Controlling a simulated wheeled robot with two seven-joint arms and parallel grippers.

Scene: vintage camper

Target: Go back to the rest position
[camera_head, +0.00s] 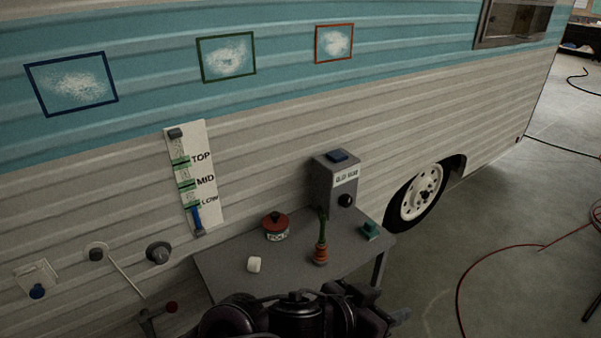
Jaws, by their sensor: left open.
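My left arm crosses the bottom edge of the head view, dark and partly cut off. My left gripper (396,316) is at its right end, in front of the small grey table (222,272). It is open and I see nothing held in it. It is apart from the things on the table. My right gripper is not in view.
The table stands against the camper wall and bears a grey box (336,184) with a knob, a red-lidded pot (276,227), a white cup (254,265), an orange-and-green item (321,250) and a green block (370,230). A slider panel (207,211) and knobs are on the wall. Cables (463,279) lie on the right floor.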

